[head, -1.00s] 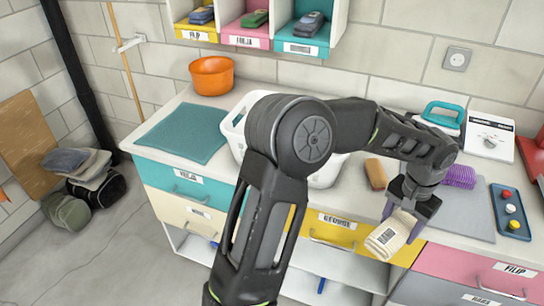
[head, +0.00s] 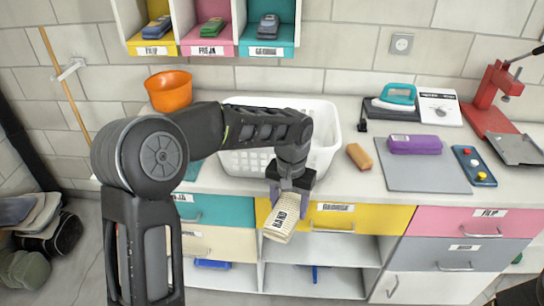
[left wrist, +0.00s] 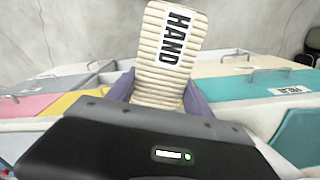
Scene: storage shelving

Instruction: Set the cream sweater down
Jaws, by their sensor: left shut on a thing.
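The cream sweater (head: 280,226) is a ribbed, folded bundle with a white label reading "HAND". My left gripper (head: 289,194) is shut on it and holds it tilted in front of the yellow drawer, below the counter's front edge. In the left wrist view the sweater (left wrist: 168,60) stands up between the purple fingers (left wrist: 158,92), with its label facing the camera. My right gripper is not in view; only a dark part at the lower right corner shows.
A white basket (head: 325,135) stands on the counter behind my left arm. A grey mat (head: 425,172) with a purple folded item (head: 414,144), a brown block (head: 359,156) and a blue tray (head: 474,166) are to the right. Open shelves (head: 315,278) lie below the yellow drawer.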

